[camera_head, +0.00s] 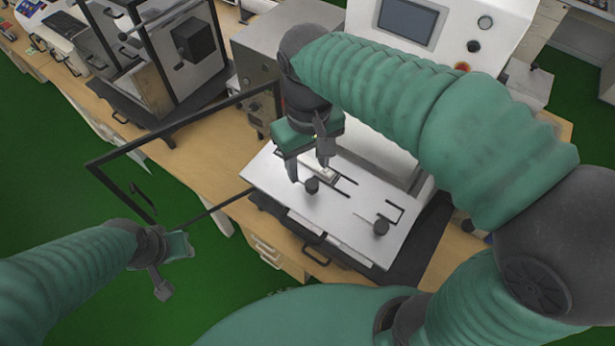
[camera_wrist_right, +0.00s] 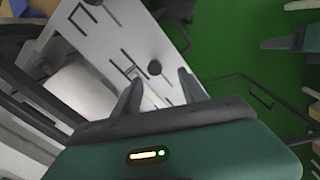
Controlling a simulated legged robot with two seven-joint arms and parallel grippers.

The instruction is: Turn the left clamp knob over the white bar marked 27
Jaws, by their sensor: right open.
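The left clamp knob (camera_head: 312,186) is a small black knob on the pale metal plate (camera_head: 345,225). Part of a white bar (camera_head: 322,172) shows behind the knob; I cannot read its number. My right gripper (camera_head: 309,172) is open and points down over the plate, with its fingers close to the knob. In the right wrist view the knob (camera_wrist_right: 154,67) lies just beyond and between the two spread fingertips (camera_wrist_right: 160,78), apart from both. My left gripper (camera_head: 175,262) hangs at the left, away from the plate; its jaw opening is unclear.
A second black knob (camera_head: 381,227) sits beside a slot on the right of the plate. A dark open frame (camera_head: 150,205) juts out left of the plate. A white machine with a screen (camera_head: 408,22) stands behind. Wooden benchtop (camera_head: 215,165) shows to the left.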

